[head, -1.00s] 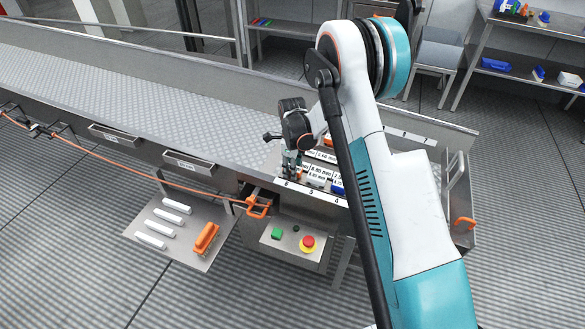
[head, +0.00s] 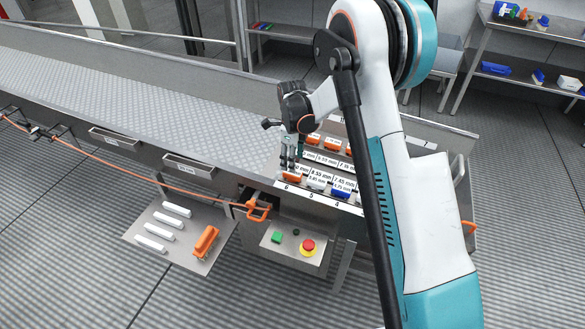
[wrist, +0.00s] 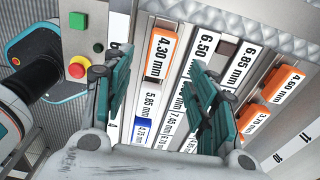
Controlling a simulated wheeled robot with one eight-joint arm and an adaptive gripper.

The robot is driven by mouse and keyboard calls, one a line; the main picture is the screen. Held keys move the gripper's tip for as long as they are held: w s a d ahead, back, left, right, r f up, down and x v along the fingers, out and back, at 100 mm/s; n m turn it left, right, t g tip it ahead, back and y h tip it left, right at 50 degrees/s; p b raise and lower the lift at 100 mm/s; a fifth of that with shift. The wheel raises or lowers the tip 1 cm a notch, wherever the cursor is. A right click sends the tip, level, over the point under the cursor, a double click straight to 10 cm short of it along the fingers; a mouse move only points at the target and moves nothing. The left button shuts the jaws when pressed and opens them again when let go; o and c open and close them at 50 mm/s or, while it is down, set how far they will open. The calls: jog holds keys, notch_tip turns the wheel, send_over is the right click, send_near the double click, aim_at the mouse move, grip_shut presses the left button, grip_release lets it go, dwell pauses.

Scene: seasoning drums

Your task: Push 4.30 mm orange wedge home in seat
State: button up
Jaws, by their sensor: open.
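The 4.30 mm orange wedge (wrist: 162,55) lies in a channel of the metal rack at the top centre of the wrist view, its white label facing up. In the head view, the orange wedge (head: 291,177) by the number 6 matches it. My gripper (wrist: 161,62) is open and empty, with one teal finger on either side of the wedge's image. In the head view my gripper (head: 287,166) hangs just above the rack's left end. I cannot tell whether the fingers touch it. The seat is mostly hidden under the wedge, and its depth is unclear.
White labels, 6.50 mm (wrist: 204,45) and 6.85 mm (wrist: 238,63), lie beside it. Other orange wedges (wrist: 283,84) sit to the right, a blue wedge (wrist: 143,126) below.

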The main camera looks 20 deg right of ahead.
jog(key=shift+r, duration=2.55)
jog(key=s+r+n+t, duration=0.4)
jog(key=s+r+n, duration=0.8)
jog(key=s+r, duration=0.55)
jog(key=s+r+n+t, duration=0.2)
jog(key=s+n+t, duration=0.1)
jog(key=s+n, duration=0.9)
jog(key=s, duration=0.4)
jog(key=shift+d+r+n, duration=0.15)
jog(key=shift+r+n, duration=0.2)
jog(key=shift+n, duration=0.05)
jog(key=shift+s, duration=0.1)
